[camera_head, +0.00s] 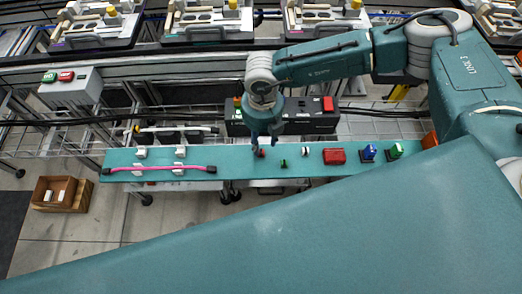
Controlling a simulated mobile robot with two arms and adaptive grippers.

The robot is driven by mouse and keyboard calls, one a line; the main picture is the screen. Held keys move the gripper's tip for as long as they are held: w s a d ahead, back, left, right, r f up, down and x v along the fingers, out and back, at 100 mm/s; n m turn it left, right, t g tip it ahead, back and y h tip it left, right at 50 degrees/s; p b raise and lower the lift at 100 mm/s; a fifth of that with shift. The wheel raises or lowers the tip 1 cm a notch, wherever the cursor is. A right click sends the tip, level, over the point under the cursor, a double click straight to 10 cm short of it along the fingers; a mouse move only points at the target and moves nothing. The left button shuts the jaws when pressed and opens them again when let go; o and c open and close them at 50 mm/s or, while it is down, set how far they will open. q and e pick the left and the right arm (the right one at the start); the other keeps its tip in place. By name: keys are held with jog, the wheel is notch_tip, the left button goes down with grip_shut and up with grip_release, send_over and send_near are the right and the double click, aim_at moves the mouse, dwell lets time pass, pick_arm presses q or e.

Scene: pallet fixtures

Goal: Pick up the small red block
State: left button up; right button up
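A small red block (261,153) lies on the narrow teal shelf (230,158), only partly visible at the fingertips of my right gripper. My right gripper (264,143) points down over the shelf from above, its two fingers apart. At this size I cannot tell whether they touch the block. A larger red block (334,156) lies further right on the same shelf. My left gripper is not in view.
Along the shelf stand a small green piece (283,163), a white piece (305,151), a blue item (369,153) and a green item (396,151). A pink bar (160,168) lies at left. A dark control box (300,116) stands behind. A wooden crate (43,187) sits on the floor.

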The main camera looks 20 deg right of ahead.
aim_at(261, 150)
notch_tip(261, 150, down, 5)
jog(key=shift+w+a+p, duration=0.1)
jog(key=shift+p, duration=0.5)
jog(key=c, duration=0.8)
